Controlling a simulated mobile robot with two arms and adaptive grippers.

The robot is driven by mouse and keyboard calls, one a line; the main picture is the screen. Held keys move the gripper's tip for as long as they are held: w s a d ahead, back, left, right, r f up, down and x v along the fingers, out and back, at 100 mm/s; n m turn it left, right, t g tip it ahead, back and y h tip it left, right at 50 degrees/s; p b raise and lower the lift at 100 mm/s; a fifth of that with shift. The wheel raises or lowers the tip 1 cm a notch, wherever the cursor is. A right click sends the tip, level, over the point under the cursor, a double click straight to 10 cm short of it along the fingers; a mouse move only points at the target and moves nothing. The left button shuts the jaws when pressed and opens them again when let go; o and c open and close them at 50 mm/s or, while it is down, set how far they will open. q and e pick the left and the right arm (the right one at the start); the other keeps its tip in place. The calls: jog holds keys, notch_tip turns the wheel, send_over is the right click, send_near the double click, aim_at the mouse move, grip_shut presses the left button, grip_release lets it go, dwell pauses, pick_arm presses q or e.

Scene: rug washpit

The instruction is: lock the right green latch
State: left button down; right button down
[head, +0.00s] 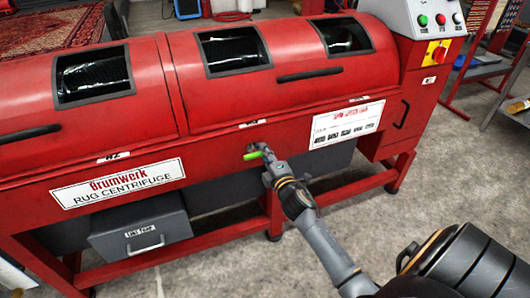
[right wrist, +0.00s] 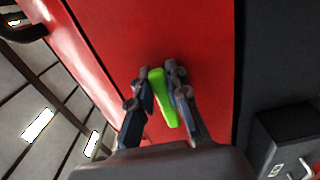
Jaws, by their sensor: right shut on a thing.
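The right green latch (head: 252,156) is on the front of the red rug centrifuge (head: 220,180), below the right lid (head: 330,90). Its small handle lies roughly level in the head view. My right gripper (head: 266,157) reaches it from the lower right and is shut on it. In the right wrist view the bright green latch handle (right wrist: 163,95) lies between the two fingers of the gripper (right wrist: 157,88), against the red panel. The fingers partly hide the latch's mount. My left gripper is not in view.
A grey drawer (head: 140,228) hangs under the machine at left. A control box (head: 428,20) with buttons and a red knob stands at the right end. A grey shelf (head: 515,108) stands at far right. The floor (head: 350,225) in front is clear.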

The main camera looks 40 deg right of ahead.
jog(key=c, duration=1.3)
grip_release()
jog(key=v, duration=1.2)
jog(key=shift+a, duration=0.1)
